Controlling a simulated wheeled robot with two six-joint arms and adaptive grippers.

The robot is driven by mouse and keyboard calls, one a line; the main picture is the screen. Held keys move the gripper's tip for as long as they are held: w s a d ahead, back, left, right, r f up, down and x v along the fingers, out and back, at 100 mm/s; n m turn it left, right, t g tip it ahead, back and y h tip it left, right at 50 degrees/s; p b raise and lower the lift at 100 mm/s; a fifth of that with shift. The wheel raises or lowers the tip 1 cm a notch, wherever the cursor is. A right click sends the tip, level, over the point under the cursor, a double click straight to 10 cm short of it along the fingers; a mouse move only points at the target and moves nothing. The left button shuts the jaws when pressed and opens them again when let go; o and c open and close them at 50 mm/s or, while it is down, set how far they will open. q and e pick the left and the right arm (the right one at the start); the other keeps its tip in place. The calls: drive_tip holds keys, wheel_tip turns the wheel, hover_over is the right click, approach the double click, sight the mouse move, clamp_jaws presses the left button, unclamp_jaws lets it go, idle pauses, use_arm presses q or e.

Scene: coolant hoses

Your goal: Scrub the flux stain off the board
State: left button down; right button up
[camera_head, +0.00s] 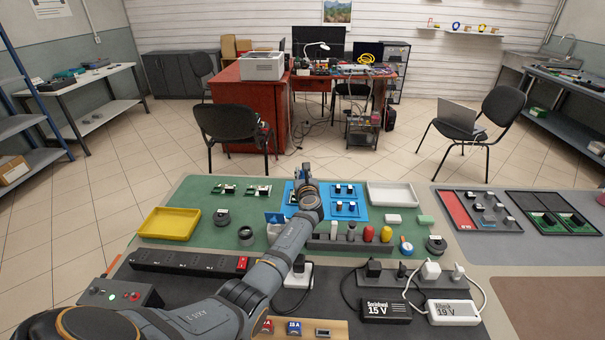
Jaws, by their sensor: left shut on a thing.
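My left gripper (305,172) reaches in from the lower left over the blue mat (322,188). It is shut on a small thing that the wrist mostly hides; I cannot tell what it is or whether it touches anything. A green board (293,198) shows partly beside the gripper, at the left of the blue mat. Any stain on it is hidden or too small to see. More boards with dark and white parts sit in blue holders (346,207) at the right of the mat. My right gripper is not in view.
A yellow tray (169,224) lies left and a white tray (392,194) right of the mat. A dark rack with red and yellow bottles (369,233) stands in front. Power strip (190,262), adapters (453,313) and cables crowd the near edge. Green mat is clear between the left boards and yellow tray.

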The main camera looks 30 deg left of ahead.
use_arm(q)
drive_tip(key=shift+f, duration=0.15)
drive_tip(key=shift+s+a, duration=0.1)
drive_tip(key=shift+a, duration=0.15)
idle(0.3)
drive_tip(key=shift+w+d, duration=0.2)
drive_tip(key=shift+d, duration=0.3)
drive_tip(key=shift+a, duration=0.15)
drive_tip(key=shift+s+a, duration=0.25)
drive_tip(key=shift+a, duration=0.05)
drive_tip(key=shift+w+d, duration=0.25)
drive_tip(key=shift+d, duration=0.2)
